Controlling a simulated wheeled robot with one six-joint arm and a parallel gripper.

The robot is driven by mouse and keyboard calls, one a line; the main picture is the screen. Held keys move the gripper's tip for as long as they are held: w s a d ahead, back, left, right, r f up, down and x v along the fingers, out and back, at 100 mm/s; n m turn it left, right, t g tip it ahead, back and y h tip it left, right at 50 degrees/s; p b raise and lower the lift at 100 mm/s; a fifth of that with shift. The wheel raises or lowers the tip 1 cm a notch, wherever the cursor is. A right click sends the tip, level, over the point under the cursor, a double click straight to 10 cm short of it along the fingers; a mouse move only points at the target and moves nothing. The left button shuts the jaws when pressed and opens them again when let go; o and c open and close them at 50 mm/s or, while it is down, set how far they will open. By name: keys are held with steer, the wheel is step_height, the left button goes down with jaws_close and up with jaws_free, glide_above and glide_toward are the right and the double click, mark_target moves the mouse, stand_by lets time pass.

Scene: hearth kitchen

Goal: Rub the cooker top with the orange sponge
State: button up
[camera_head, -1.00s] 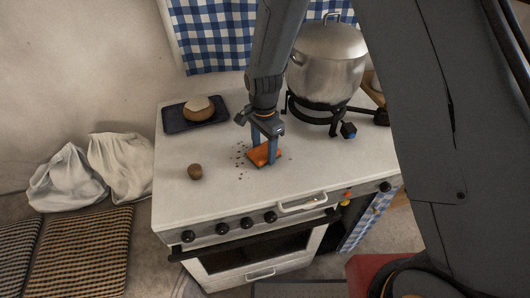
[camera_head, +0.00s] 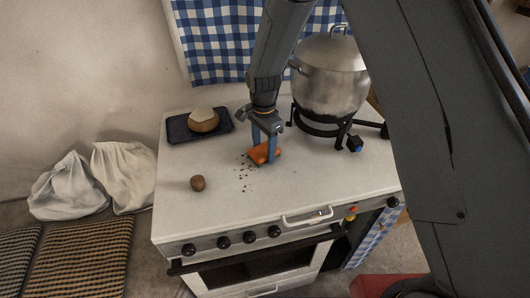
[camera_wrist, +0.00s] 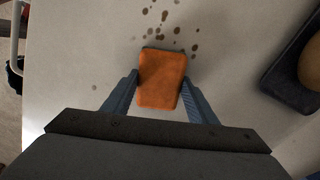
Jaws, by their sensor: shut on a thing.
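The orange sponge (camera_head: 262,153) is at the white cooker top (camera_head: 225,215), near its middle. My gripper (camera_head: 265,155) points down and is shut on the sponge, one finger at each side. In the wrist view the sponge (camera_wrist: 161,78) sits between the two fingers, and my gripper (camera_wrist: 160,88) shows around it. Dark brown spots (camera_head: 243,178) lie on the cooker top beside the sponge, to its left and front. In the wrist view the spots (camera_wrist: 172,28) lie just beyond the sponge's far edge. The sponge's underside is hidden.
A small brown ball-like thing (camera_head: 197,183) lies on the left of the top. A dark tray (camera_head: 180,131) with a round loaf (camera_head: 203,120) is at the back left. A large metal pot (camera_head: 329,75) stands on a black burner (camera_head: 326,127) at the right. The front left is clear.

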mark_target(255, 152)
steer(key=shift+w+a+f+b, duration=0.15)
steer(key=shift+w+b, duration=0.1)
steer(key=shift+w, duration=0.3)
steer(key=shift+w+a+r+b, duration=0.15)
steer(key=shift+w+b, duration=0.1)
steer(key=shift+w, duration=0.25)
steer(key=shift+w+a+f+b, duration=0.15)
steer(key=shift+w+b, duration=0.1)
steer(key=shift+w, duration=0.3)
steer(key=shift+s+a, duration=0.25)
steer(key=shift+a, duration=0.5)
steer(key=shift+s+a, duration=0.2)
steer(key=shift+a, duration=0.55)
steer(key=shift+s+d+p, duration=0.25)
steer(key=shift+s+p, duration=0.35)
steer(key=shift+s, duration=0.3)
steer(key=shift+s+d+p, duration=0.25)
steer(key=shift+s+p, duration=0.3)
steer(key=shift+s, duration=0.3)
